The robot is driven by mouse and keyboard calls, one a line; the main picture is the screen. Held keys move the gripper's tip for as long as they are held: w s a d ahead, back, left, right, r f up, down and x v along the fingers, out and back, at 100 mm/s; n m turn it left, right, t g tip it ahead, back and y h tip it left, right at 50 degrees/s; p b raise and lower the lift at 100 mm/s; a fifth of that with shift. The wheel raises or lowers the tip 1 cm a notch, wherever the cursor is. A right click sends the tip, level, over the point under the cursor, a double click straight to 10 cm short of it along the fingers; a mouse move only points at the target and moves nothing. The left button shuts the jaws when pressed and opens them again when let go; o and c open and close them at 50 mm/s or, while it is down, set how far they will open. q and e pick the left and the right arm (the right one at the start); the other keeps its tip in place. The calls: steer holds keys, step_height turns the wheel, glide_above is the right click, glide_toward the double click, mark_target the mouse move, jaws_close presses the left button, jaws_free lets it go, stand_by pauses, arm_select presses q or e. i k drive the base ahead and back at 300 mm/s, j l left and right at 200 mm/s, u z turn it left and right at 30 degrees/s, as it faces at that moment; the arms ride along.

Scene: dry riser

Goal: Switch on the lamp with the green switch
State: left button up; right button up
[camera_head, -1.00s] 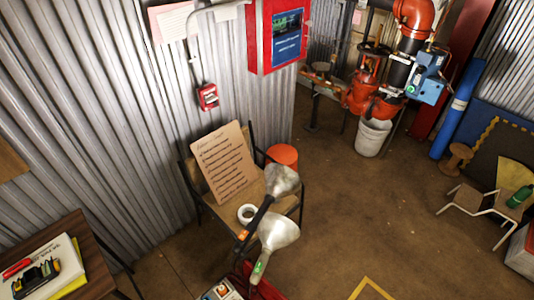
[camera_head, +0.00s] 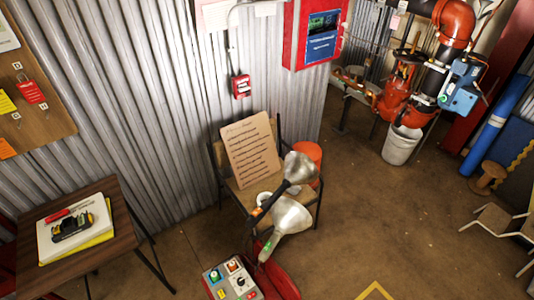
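Neither of my grippers is in view.
A chair (camera_head: 238,195) with a sign board (camera_head: 251,150) stands against the corrugated wall. A dark wooden table (camera_head: 118,222) with papers and a tool is at left. A white bucket (camera_head: 401,145) stands by red pipes. Brown floor (camera_head: 380,225) is clear at centre right.

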mark_target(268, 245)
steer(key=j+z, duration=0.4)
steer(key=j, duration=0.3)
steer(key=j+z, duration=0.45)
steer(key=j, duration=0.2)
